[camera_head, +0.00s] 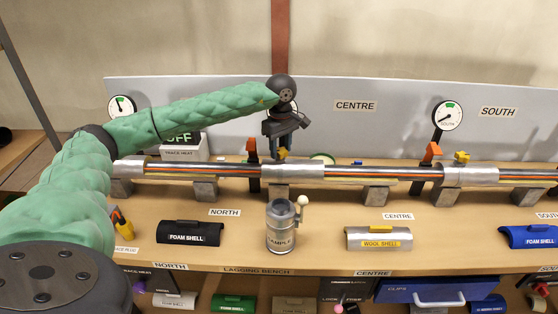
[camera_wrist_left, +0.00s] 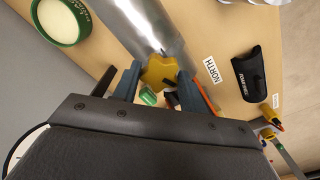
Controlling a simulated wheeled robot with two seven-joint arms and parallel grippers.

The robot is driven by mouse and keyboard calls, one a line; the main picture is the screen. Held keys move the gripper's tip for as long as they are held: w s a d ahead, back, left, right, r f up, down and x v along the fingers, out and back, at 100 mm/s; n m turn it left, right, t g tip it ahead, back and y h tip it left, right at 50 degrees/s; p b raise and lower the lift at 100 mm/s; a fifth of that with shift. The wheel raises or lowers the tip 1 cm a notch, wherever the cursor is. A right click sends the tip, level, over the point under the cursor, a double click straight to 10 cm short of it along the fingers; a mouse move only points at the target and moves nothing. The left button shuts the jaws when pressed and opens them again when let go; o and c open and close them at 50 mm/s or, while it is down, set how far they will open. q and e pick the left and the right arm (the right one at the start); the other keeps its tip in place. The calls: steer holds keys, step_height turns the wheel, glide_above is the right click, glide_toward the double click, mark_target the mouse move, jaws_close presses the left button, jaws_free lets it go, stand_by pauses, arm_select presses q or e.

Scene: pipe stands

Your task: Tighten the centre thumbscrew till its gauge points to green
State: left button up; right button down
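The centre thumbscrew is a yellow star knob (camera_head: 283,154) on the metal clamp sleeve of the pipe, left of the CENTRE sign. My left gripper (camera_head: 277,146) points down over it. In the left wrist view, the knob (camera_wrist_left: 158,71) lies between the fingertips of my left gripper (camera_wrist_left: 157,76), with the fingers apart on either side; firm contact is not visible. My right gripper is not in view.
The pipe (camera_head: 222,170) runs across the bench on metal blocks. Orange levers (camera_head: 251,147) (camera_head: 432,152) stand beside clamps. A sample can (camera_head: 281,228) stands in front, between a black foam shell (camera_head: 190,234) and a wool shell (camera_head: 379,238). The south gauge (camera_head: 447,115) is at right.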

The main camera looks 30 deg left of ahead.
mark_target(281, 150)
arm_select(q)
steer(key=shift+o, duration=1.2)
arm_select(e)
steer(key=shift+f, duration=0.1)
arm_select(q)
steer(key=shift+r, duration=0.15)
steer(key=shift+r+p, duration=0.6)
steer(key=shift+r, duration=2.25)
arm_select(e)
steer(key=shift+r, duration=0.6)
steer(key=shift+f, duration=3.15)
arm_select(q)
steer(key=shift+r+b, duration=0.3)
steer(key=shift+r, duration=0.4)
step_height(281, 150, up, 6)
steer(key=b, duration=0.1)
steer(key=shift+r+b, duration=0.2)
steer(key=shift+b, duration=0.2)
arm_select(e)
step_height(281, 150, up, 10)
